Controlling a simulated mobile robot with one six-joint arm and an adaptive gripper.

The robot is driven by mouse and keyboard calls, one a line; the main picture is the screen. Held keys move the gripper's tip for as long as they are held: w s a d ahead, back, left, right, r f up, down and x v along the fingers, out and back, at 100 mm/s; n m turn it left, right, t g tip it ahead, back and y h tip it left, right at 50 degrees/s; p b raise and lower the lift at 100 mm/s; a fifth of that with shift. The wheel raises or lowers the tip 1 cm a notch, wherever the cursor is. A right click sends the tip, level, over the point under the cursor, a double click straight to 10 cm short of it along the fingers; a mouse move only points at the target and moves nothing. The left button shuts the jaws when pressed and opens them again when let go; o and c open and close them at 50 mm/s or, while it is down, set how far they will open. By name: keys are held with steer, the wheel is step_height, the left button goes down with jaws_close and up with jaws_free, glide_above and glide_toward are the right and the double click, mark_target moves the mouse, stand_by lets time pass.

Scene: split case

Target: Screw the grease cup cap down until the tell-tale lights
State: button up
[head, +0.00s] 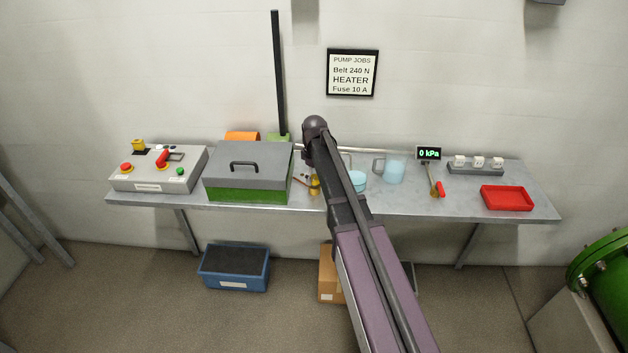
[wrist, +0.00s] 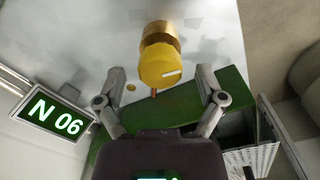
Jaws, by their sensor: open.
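The grease cup cap (wrist: 158,68) is yellow with a white line on its face. It sits on a brass body (wrist: 158,32) in the wrist view. My gripper (wrist: 162,76) is open, with one finger on each side of the cap and visible gaps between. In the head view a bit of the yellow and brass cup (head: 314,184) shows on the bench beside my arm, which hides the rest and my fingers. A small amber disc (wrist: 131,87) lies left of the cap; I cannot tell whether it is a lamp or lit.
A green case (head: 248,188) with a grey lid stands left of the cup. A 0 kPa display (head: 429,153), blue jug (head: 394,171) and red tray (head: 507,198) stand right. A control box (head: 155,172) stands far left.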

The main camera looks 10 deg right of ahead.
steer(key=shift+f, duration=0.15)
steer(key=c, duration=1.1)
steer(key=shift+c, duration=0.2)
steer(key=shift+m, duration=0.4)
steer(key=m, duration=0.8)
steer(key=shift+m, duration=0.3)
steer(key=m, duration=0.4)
steer(key=shift+m, duration=0.3)
steer(key=m, duration=0.4)
steer(key=shift+m, duration=0.4)
steer(key=shift+s, duration=0.1)
